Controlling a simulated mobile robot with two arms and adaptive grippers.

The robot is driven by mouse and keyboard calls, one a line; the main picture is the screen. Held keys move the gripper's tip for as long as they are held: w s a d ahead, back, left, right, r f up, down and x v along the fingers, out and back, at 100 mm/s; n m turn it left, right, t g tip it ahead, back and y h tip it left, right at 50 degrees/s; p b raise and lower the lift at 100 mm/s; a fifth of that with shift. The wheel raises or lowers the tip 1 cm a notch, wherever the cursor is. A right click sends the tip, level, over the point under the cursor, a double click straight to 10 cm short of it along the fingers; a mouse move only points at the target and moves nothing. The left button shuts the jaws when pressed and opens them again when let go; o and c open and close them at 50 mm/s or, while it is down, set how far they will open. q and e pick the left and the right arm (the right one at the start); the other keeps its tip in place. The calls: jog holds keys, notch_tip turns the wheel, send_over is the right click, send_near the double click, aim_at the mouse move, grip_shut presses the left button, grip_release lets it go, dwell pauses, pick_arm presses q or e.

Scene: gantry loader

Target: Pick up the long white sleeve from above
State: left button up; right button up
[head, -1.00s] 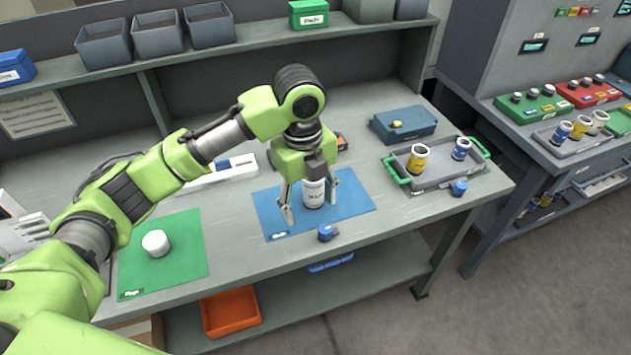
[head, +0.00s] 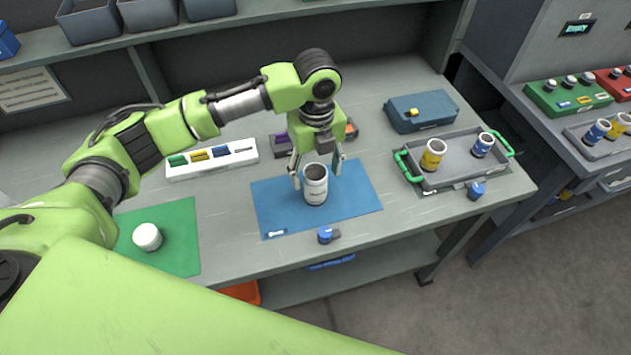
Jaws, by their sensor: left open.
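The long white sleeve (head: 315,188) stands upright on the blue mat (head: 352,198), with its dark open top facing up and small dark print on its side. My left gripper (head: 318,174) is above and behind it in the head view, pointing down. Its two fingers are spread apart, one to each side of the sleeve's upper part. The fingers look apart from the sleeve, though the far one is partly hidden. My right gripper is not in view.
A small blue part (head: 326,235) lies at the mat's front edge. A grey tray (head: 462,172) with green handles holds a yellow and a blue sleeve. A blue box (head: 420,110) is behind it. A white short piece (head: 147,237) sits on the green mat (head: 180,250).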

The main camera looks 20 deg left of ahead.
pick_arm(q)
notch_tip(320, 180, down, 2)
jog(key=shift+a+f+p, duration=0.1)
jog(key=shift+f+p, duration=0.1)
jog(key=shift+p, duration=0.55)
notch_tip(320, 180, down, 2)
jog(key=shift+f, duration=0.6)
jog(key=shift+c, duration=0.8)
jog(key=c, duration=1.2)
grip_shut()
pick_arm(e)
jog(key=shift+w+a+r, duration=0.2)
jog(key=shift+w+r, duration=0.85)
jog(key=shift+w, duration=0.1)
pick_arm(q)
jog(key=shift+w, duration=0.1)
